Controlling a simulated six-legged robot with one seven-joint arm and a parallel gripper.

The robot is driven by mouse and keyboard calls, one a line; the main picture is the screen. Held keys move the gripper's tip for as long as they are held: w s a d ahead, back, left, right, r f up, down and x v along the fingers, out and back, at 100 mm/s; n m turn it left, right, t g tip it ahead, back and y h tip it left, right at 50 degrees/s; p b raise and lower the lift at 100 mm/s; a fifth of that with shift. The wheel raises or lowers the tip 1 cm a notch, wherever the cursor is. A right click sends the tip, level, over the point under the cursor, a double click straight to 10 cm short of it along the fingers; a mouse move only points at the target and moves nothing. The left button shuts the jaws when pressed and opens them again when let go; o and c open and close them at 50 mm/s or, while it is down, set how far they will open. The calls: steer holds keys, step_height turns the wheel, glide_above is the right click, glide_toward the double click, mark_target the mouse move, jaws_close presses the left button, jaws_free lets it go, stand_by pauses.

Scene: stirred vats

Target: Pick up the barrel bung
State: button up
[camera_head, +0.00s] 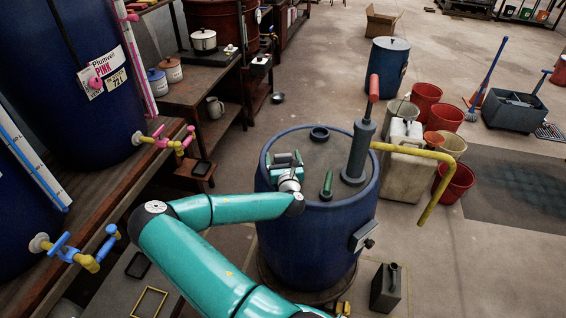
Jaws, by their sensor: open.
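A blue barrel (300,240) stands upright in the middle with a greyish top. A dark round piece (319,134) sits near the far rim of the top and looks like the barrel bung; I cannot tell whether it is a plug or an open ring. A small green upright piece (327,186) with a dark base stands near the front rim. My gripper (287,157) is over the left part of the barrel top, open, with nothing visible between its dark fingers. It is left of both pieces and apart from them. Its height above the top is hard to judge.
A grey hand pump (358,150) with a red handle and yellow spout rises from the barrel's right side. Red buckets (425,99) and a pale canister (403,170) stand to the right. A wooden bench (110,190) with blue vats is left. A dark can (386,287) stands in front right.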

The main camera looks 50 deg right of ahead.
steer(key=c, duration=1.1)
